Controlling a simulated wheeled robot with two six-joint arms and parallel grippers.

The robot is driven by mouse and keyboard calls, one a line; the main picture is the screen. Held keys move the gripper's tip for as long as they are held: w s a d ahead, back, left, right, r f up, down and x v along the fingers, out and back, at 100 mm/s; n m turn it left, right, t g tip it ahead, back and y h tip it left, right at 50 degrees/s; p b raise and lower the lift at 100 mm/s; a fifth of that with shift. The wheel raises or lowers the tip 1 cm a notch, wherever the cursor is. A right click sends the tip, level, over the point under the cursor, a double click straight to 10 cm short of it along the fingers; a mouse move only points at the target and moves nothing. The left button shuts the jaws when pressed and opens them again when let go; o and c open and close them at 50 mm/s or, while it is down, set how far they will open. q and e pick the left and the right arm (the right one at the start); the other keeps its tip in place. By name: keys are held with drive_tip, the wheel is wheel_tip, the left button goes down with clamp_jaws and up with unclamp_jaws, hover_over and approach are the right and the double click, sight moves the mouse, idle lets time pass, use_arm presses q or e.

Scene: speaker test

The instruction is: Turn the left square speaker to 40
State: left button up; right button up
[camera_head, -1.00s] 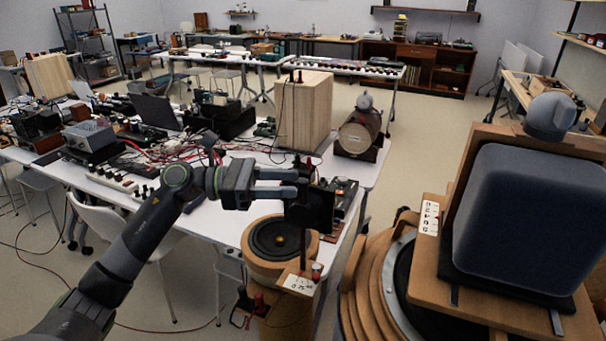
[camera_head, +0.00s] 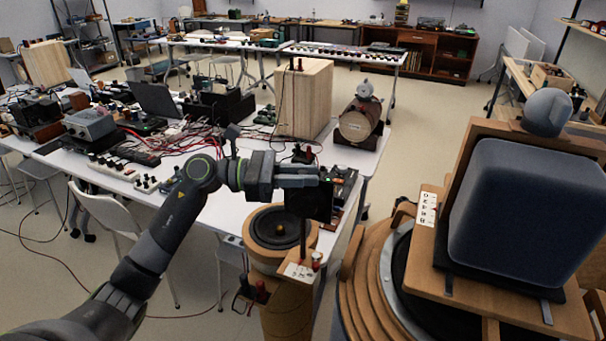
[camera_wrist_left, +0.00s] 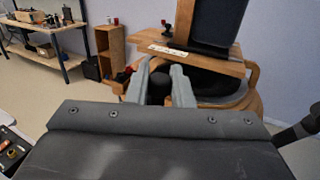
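A large dark blue-grey square speaker (camera_head: 515,215) with rounded edges stands tilted back on a wooden stand (camera_head: 480,312) at the right. Part of it shows at the top of the left wrist view (camera_wrist_left: 212,22). A small black square piece (camera_head: 316,203) sits above a thin post, over a round wooden speaker (camera_head: 277,228). My left gripper (camera_head: 312,178) reaches in from the left and overlaps the black piece. In the left wrist view its two fingers stand slightly apart with something dark between them; contact is unclear. My right gripper is not in view.
White labels lie by the round speaker (camera_head: 298,272) and on the right stand (camera_head: 426,208). A white table (camera_head: 225,205) with wires and electronics fills the left. A wooden box (camera_head: 303,98) and a cylindrical device (camera_head: 358,125) stand behind. Open floor (camera_head: 430,130) lies beyond.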

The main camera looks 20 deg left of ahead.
use_arm(q)
clamp_jaws()
drive_tip(key=shift+n+t, duration=0.3)
drive_tip(key=shift+t, duration=0.2)
drive_tip(key=shift+n+t+y+p, duration=0.3)
drive_tip(key=shift+t+y, duration=0.1)
drive_tip(key=shift+r+n+t+y+p, duration=0.15)
drive_tip(key=shift+n+t+y+p, duration=0.4)
drive_tip(key=shift+t, duration=0.25)
drive_tip(key=n+t+y+p, duration=0.4)
drive_tip(key=t+p, duration=0.1)
drive_tip(key=p, duration=0.2)
drive_tip(key=shift+r+n+y+p, duration=0.1)
drive_tip(key=shift+n+y+p, duration=0.15)
drive_tip(key=shift+n+p, duration=0.1)
drive_tip(key=shift+f+n+t+y+p, duration=0.2)
drive_tip(key=shift+n+t+y+p, duration=0.2)
drive_tip(key=shift+y+p, duration=0.35)
